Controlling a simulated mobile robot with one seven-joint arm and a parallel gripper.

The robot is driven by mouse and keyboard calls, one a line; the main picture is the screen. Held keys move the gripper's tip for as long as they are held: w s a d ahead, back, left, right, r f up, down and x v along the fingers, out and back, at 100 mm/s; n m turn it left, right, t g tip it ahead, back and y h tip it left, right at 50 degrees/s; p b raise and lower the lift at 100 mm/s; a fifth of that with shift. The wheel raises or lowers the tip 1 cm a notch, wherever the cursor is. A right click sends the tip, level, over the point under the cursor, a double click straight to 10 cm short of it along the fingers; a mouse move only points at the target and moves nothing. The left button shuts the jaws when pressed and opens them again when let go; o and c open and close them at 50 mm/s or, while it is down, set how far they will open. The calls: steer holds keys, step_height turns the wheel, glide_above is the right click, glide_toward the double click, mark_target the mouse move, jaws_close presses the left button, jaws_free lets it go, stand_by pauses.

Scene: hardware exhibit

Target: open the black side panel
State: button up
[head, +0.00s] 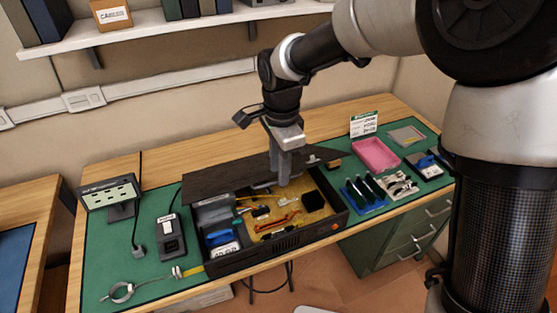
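A black computer case (285,243) lies on the green mat with its inside exposed: a yellowish board, red and orange cables and a blue part show. A black side panel (222,174) extends along the case's back edge, leaning back away from the opening; its exact tilt is hard to tell. My gripper (284,184) points down at the back of the open case, in front of the panel and overlapping it in the picture. I cannot tell whether its fingers touch the panel or how far apart they are.
A small display stand (110,191) and a black device (170,236) stand left of the case. A wrist strap (120,292) lies at front left. Right are blue-handled tools (365,194), a pink tray (376,155) and a sign (364,124). A shelf (160,31) hangs above.

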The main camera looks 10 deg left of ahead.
steer(key=w+a+r+p, duration=0.1)
steer(key=w+a+r, duration=0.1)
steer(key=r, duration=0.7)
steer(key=w+a+r+p, duration=0.1)
steer(key=w+r, duration=0.3)
steer(key=r, duration=0.5)
steer(key=shift+a+r, duration=0.3)
steer(key=shift+a, duration=0.4)
stand_by(0.6)
stand_by(0.3)
